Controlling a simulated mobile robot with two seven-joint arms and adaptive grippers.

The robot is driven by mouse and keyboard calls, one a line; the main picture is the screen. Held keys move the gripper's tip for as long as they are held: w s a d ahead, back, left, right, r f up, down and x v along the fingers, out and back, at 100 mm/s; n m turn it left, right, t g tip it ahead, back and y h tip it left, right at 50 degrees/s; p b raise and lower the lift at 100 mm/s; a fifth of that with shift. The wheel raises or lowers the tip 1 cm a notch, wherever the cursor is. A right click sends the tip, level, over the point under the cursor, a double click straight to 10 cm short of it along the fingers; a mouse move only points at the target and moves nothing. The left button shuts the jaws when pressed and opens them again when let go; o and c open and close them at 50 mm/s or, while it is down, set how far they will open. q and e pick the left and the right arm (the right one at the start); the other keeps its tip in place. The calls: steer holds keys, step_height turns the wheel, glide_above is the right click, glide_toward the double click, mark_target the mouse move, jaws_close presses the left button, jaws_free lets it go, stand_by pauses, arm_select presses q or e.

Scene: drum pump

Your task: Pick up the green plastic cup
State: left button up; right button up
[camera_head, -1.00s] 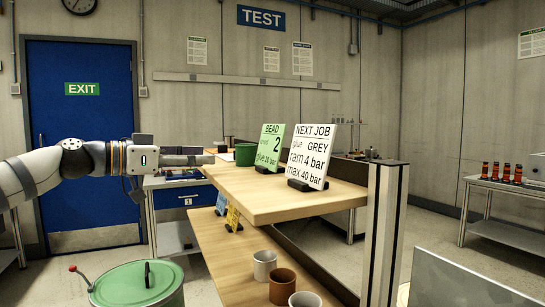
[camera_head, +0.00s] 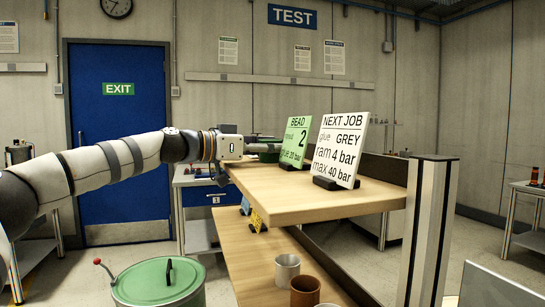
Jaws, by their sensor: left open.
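The green plastic cup (camera_head: 268,157) stands on the upper wooden shelf (camera_head: 300,203), near its left end, beside the green BEAD card. Only part of it shows, because my left gripper hides much of it. My left gripper (camera_head: 264,145) reaches in from the left at the cup's height. It is open. Its fingers overlap the cup in the picture; I cannot tell whether they are around it or touching it. My right gripper is not in view.
The BEAD card (camera_head: 296,142) and the NEXT JOB card (camera_head: 338,150) stand right of the cup. A grey cup (camera_head: 287,269) and a brown cup (camera_head: 304,292) are on the lower shelf. A post (camera_head: 428,230) rises at right. A green-lidded drum (camera_head: 158,281) stands lower left.

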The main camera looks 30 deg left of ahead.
arm_select(q)
steer(key=shift+s+r, duration=0.15)
steer(key=shift+r, duration=0.05)
steer(key=c, duration=0.8)
